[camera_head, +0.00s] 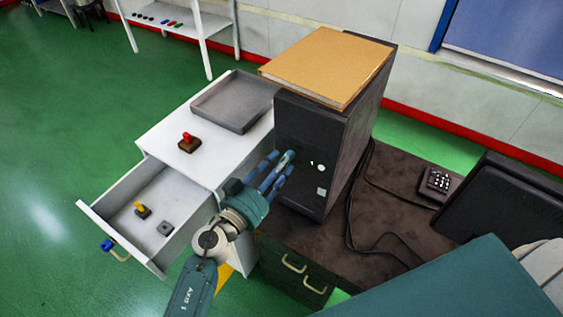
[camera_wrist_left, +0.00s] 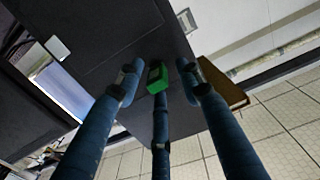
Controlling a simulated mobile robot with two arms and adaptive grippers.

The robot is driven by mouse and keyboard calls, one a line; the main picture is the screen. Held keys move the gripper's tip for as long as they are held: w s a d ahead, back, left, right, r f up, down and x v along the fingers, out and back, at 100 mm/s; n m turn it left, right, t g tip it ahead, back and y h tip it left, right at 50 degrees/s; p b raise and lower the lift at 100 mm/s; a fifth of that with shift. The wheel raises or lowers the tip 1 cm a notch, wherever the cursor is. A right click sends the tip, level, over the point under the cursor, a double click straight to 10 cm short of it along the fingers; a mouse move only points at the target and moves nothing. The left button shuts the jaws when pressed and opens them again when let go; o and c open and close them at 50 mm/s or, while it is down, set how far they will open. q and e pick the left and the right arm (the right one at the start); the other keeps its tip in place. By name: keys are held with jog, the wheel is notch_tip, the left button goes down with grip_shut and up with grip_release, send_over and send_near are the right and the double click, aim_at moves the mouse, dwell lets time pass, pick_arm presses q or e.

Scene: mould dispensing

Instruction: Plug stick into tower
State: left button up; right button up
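The stick, a small green block (camera_wrist_left: 158,76), sits among the three blue fingertips of my left gripper (camera_wrist_left: 160,82) in the left wrist view. The fingers appear shut on it, though the contact is partly hidden. In the head view my left gripper (camera_head: 277,168) points at the front of the black tower (camera_head: 300,185), and the pale stick end (camera_head: 287,157) shows between its fingers. The tower stands upright; its front also shows in the left wrist view (camera_wrist_left: 100,45). I cannot tell whether the stick touches the tower. My right gripper is not in view.
Left is a white cabinet (camera_head: 165,135) with a grey tray (camera_head: 235,102), a red-handled piece (camera_head: 187,138) and an open drawer (camera_head: 185,190). Black cables (camera_head: 352,215), a keypad (camera_head: 438,182) and a dark monitor (camera_head: 505,195) lie right.

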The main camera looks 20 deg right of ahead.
pick_arm(q)
jog(key=v, duration=1.2)
